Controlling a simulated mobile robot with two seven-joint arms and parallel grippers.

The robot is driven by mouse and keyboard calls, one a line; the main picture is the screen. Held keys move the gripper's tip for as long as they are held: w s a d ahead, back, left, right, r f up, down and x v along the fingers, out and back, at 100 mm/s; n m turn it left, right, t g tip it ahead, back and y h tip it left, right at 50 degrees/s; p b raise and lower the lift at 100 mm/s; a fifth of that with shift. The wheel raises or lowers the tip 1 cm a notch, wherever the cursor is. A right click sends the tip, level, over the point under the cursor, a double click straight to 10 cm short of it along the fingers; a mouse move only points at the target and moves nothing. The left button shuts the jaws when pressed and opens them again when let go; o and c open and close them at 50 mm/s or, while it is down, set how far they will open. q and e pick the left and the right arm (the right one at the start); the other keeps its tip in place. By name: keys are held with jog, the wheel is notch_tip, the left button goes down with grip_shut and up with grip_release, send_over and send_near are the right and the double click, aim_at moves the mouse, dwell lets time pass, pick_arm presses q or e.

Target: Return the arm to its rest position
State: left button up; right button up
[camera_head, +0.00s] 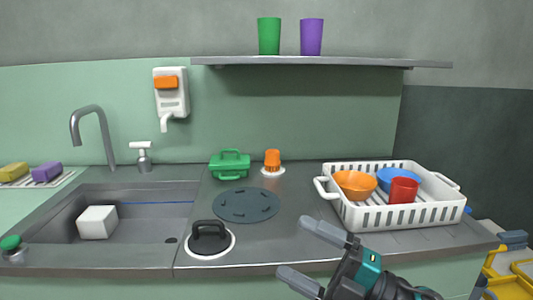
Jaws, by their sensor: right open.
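My right gripper (315,256) is at the bottom right of the head view, in front of the counter's front edge. Its two fingers are spread apart, with nothing between them. It points left, with the arm coming in from the lower right. The gripper is below and in front of the white dish basket (372,219). My left gripper is not in the view.
The basket holds an orange bowl (355,184), a red cup (403,190) and a blue bowl (395,175). A black-handled item (209,238) sits near the counter edge. A sink (140,225) with a white block (97,222) is left. A shelf (350,62) holds two cups.

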jog(key=s+d+f+m+t+h, duration=0.1)
jog(key=d+f+m+t+h, duration=0.25)
jog(key=f+m+h, duration=0.5)
jog(key=s+d+f+m+t+h, duration=0.1)
jog(key=d+f+m+t+h, duration=0.35)
jog(key=m, duration=0.75)
jog(key=s+f+m+g+h, duration=0.3)
jog(key=s+f+m+g, duration=0.3)
jog(key=s+f, duration=0.7)
pick_arm(q)
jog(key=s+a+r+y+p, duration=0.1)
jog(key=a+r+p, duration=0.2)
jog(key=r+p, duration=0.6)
jog(key=p, duration=0.5)
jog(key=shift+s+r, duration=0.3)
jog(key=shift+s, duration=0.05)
pick_arm(e)
jog(key=d+r+h, duration=0.1)
jog(key=d+r, duration=0.2)
jog(key=r, duration=0.5)
jog(key=shift+w+d+r, duration=0.15)
jog(key=shift+w+d, duration=0.2)
jog(key=shift+w, duration=0.05)
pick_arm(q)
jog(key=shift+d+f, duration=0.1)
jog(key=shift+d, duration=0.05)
